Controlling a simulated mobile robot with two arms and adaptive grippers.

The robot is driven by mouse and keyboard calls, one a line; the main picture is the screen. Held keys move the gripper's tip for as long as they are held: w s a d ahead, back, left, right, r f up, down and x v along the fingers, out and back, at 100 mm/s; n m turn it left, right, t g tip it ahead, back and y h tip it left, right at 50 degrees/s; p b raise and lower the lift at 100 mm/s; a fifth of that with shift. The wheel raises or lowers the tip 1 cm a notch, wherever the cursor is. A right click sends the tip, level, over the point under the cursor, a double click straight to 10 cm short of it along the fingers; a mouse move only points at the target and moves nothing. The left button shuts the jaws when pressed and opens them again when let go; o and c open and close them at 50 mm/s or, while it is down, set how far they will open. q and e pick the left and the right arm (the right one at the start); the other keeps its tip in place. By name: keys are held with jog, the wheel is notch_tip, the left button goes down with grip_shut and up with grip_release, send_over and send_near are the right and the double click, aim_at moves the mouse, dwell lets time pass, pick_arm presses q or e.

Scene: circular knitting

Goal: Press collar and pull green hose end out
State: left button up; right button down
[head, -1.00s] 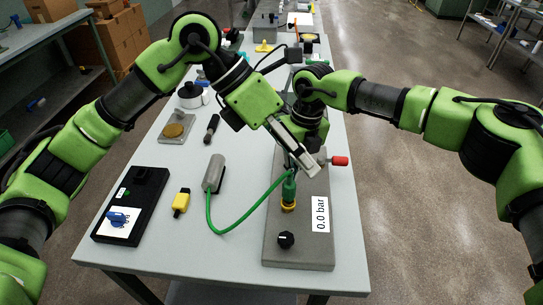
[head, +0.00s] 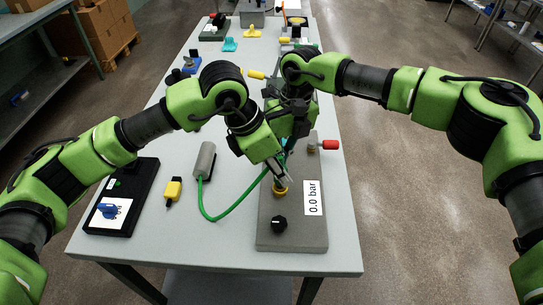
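The green hose (head: 217,217) curves from a grey cylindrical handle (head: 204,159) on the table to a fitting on the grey test block. A yellow collar (head: 280,189) sits at the base of that fitting. My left gripper (head: 284,177) points down at the fitting, its pale fingers right by the hose end just above the collar. Whether they touch or grip it cannot be told. My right gripper (head: 282,150) is close behind the hose end, its fingertips mostly hidden by my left gripper. The hose end is largely covered by the grippers.
The grey block (head: 290,235) carries a "0.0 bar" label (head: 313,198), a black knob (head: 279,223) and a red-handled valve (head: 330,145). A yellow tag-like device (head: 173,189) and a black tray (head: 122,215) lie to the left. The front table edge is clear.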

pick_arm(q)
jog(key=shift+x, duration=0.85)
jog(key=shift+c, duration=0.4)
grip_shut()
jog(key=c, duration=0.5)
grip_release()
jog(key=shift+c, duration=0.2)
grip_shut()
jog(key=shift+r, duration=0.1)
jog(key=shift+r, duration=0.2)
jog(key=shift+r, duration=1.75)
